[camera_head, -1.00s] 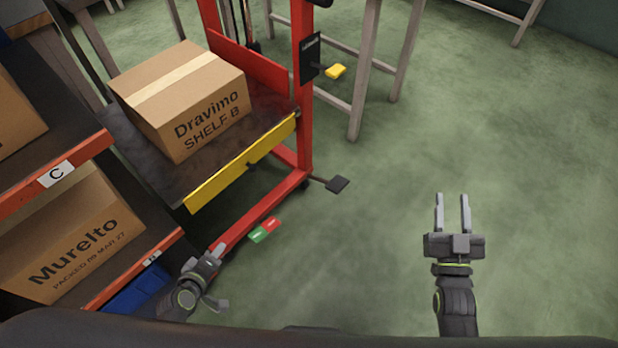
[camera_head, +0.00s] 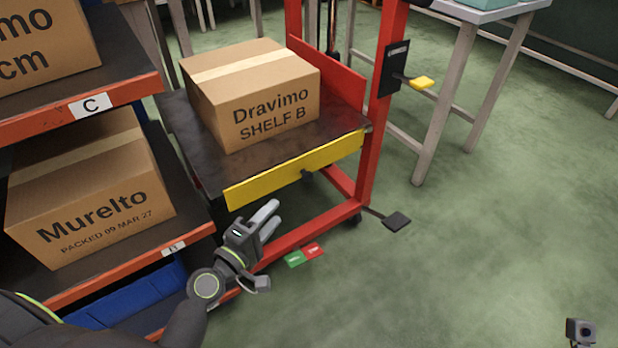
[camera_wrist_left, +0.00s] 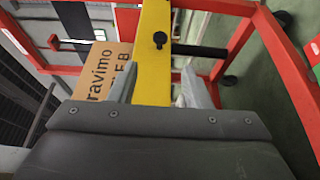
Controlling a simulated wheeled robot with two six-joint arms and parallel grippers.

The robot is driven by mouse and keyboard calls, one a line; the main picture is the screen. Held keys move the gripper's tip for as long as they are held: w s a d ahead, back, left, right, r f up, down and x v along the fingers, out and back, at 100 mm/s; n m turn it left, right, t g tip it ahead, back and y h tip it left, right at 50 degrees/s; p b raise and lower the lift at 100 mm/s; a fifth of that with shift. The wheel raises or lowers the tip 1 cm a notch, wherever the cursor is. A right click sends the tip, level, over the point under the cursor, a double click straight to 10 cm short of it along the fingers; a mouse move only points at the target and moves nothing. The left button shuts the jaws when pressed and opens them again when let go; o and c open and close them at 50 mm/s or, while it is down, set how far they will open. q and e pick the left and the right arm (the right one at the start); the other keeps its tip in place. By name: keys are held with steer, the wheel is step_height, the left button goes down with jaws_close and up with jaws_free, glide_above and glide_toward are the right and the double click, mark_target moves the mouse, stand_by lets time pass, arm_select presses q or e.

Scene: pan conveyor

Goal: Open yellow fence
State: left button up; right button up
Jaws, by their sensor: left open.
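The yellow fence (camera_head: 295,171) is a flat bar standing along the front edge of the dark platform of the red lift. A small dark knob sits on its outer face. My left gripper (camera_head: 271,216) is just below and in front of the fence in the head view. In the left wrist view the yellow fence (camera_wrist_left: 153,78) runs between the two fingers of my left gripper (camera_wrist_left: 158,88), which are apart. Whether either finger touches it I cannot tell. My right gripper's fingers are out of view; only a small dark part of that arm shows at the lower right.
A box marked Dravimo (camera_head: 255,95) sits on the platform behind the fence. A shelf rack with a Murelto box (camera_head: 90,200) stands at left. A pedal (camera_head: 396,221) and a yellow-handled lever (camera_head: 422,82) stick out from the lift.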

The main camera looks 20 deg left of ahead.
mark_target(305, 180)
arm_select(q)
steer(key=x, duration=1.5)
steer(key=shift+f, duration=0.1)
steer(key=shift+c, duration=0.3)
jaws_close()
